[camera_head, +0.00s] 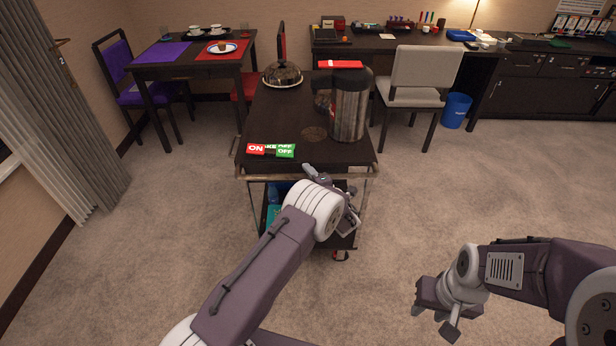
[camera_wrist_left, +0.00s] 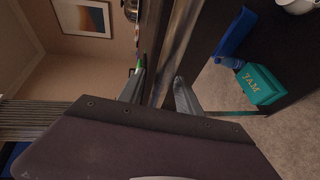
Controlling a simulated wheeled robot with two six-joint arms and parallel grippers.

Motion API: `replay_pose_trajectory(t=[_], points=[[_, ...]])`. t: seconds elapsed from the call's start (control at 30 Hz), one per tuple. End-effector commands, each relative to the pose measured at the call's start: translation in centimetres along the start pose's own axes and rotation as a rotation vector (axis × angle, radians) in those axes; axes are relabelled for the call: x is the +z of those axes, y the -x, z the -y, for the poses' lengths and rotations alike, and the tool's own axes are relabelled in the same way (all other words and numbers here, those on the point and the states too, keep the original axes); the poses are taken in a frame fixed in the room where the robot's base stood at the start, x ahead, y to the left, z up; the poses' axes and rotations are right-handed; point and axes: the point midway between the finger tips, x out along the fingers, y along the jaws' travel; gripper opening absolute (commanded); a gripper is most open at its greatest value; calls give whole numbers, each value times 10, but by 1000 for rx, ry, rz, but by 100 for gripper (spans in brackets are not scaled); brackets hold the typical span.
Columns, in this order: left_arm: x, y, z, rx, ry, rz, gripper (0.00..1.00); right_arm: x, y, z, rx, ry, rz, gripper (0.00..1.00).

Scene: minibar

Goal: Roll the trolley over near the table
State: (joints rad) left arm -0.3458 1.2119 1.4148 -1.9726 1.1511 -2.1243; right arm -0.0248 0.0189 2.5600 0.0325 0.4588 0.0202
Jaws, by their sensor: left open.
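The trolley (camera_head: 280,110) is dark with metal rails and stands ahead of me. Its top carries a covered dish, a steel coffee machine and a red-green ON/OFF card. The table (camera_head: 203,68) is at the back left, beyond the trolley. My left gripper (camera_head: 325,180) is at the trolley's near handle rail (camera_head: 250,177). In the left wrist view the metal rail (camera_wrist_left: 172,50) runs between the spread fingers (camera_wrist_left: 160,92); contact cannot be told. My right gripper (camera_head: 434,322) is at the lower right, apart from the trolley, its fingers spread and empty.
A teal box (camera_wrist_left: 261,85) and a blue item (camera_wrist_left: 236,35) are on the lower shelf. A purple chair (camera_head: 120,60) is beside the table. A grey chair (camera_head: 416,80) and blue bin (camera_head: 455,110) stand at the back right. Carpet (camera_head: 170,210) is clear left of the trolley.

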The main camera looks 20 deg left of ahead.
Motion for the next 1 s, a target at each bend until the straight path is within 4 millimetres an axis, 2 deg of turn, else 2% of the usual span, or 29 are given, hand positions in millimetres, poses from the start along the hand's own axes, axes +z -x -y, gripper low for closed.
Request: replay_pose_trajectory(t=[0.13,0.23,0.5,0.6,0.73,1.0], points=[[0,1,0,-1,-1,0,41,0,0,0,0,0,0,36],[0,11,0,-3,-3,1,41,0,3,0,0,0,0,36],[1,70,-1,-1,-2,4,41,-1,12,0,0,0,0,36],[1,84,0,0,-2,2,41,-1,13,0,0,0,0,36],[0,91,0,0,0,0,41,-1,13,0,0,0,0,36],[0,91,0,0,0,0,41,-1,13,0,0,0,0,36]])
